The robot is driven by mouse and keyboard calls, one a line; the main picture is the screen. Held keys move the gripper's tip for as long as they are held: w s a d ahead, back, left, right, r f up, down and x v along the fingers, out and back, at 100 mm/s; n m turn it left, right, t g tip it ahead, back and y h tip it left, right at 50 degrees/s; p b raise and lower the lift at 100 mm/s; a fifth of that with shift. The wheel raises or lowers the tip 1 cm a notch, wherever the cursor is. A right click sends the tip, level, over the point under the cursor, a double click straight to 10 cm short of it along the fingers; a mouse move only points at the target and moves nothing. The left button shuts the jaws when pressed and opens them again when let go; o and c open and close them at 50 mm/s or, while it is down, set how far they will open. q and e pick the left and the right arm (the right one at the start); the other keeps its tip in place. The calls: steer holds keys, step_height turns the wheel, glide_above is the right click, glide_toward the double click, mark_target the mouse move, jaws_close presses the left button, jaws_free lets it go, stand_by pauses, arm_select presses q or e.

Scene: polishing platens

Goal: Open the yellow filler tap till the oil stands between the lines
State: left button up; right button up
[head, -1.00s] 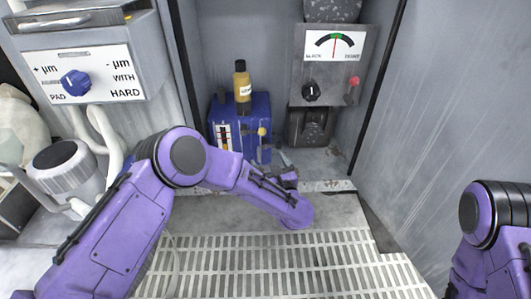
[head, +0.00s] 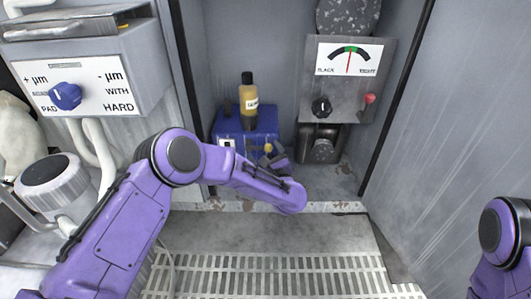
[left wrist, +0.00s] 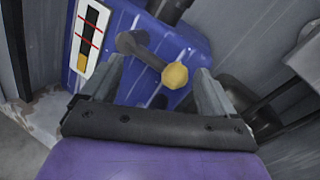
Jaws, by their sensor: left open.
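The blue oil box (head: 250,122) stands at the back of the recess; it also fills the upper left wrist view (left wrist: 185,45). Its yellow tap knob (left wrist: 175,75) sits on a dark stem, and shows small in the head view (head: 268,148). The level gauge (left wrist: 90,38) is a white plate with a dark slot and two red lines. The yellowish oil (left wrist: 82,62) stands below the lower line. My left gripper (left wrist: 160,67) is open, its fingers on either side of the knob, apparently not closed on it. My right gripper is out of view.
To the right is a grey dial unit (head: 345,85) with a black knob and a red-tipped lever. A cabinet wall (head: 455,130) bounds the right; a slotted floor grate (head: 270,275) lies in front.

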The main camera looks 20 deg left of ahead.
arm_select(q)
steer(key=c, duration=1.6)
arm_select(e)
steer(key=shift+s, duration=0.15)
arm_select(q)
steer(key=shift+a+r, duration=0.1)
steer(key=shift+r, duration=0.05)
